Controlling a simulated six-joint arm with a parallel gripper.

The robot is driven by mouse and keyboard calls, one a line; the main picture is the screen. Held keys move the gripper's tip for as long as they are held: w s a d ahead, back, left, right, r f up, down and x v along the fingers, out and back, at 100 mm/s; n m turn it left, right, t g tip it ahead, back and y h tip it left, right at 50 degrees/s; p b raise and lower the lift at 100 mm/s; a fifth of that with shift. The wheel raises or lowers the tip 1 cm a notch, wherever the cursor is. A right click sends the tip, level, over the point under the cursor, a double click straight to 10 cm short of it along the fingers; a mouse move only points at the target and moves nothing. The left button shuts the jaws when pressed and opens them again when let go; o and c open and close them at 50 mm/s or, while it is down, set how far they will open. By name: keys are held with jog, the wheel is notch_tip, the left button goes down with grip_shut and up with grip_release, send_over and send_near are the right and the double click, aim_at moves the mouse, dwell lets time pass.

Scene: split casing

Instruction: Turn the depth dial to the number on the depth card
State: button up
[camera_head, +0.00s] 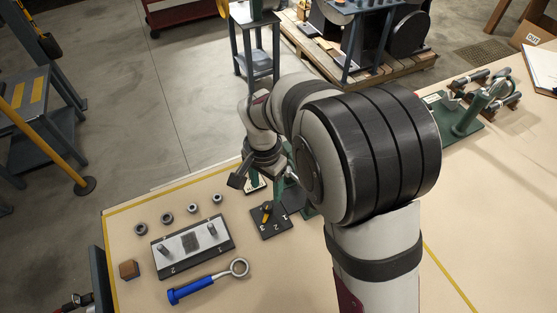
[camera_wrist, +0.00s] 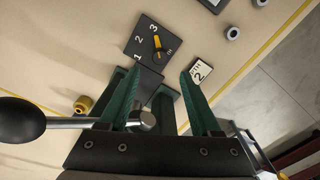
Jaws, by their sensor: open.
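The depth dial, a black knob with a yellow pointer (camera_wrist: 158,43), sits on a dark plate marked 1, 2 and 3 (camera_wrist: 134,46). Its pointer appears turned toward the 3. The plate also shows in the head view (camera_head: 265,231), left of my arm. The white depth card (camera_wrist: 201,73) lies beside the plate in the wrist view and reads 2. My gripper (camera_wrist: 160,88) is open, its green fingers spread short of the dial and apart from it. A metal lever with a black ball knob (camera_wrist: 20,120) crosses the wrist view near the fingers; whether they touch it I cannot tell.
A green fixture (camera_head: 465,120) stands at right. My arm hides the table's middle.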

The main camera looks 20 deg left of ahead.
aim_at(267, 205)
notch_tip(267, 205, down, 8)
jog(key=shift+f, duration=0.1)
grip_shut()
dwell(0.4)
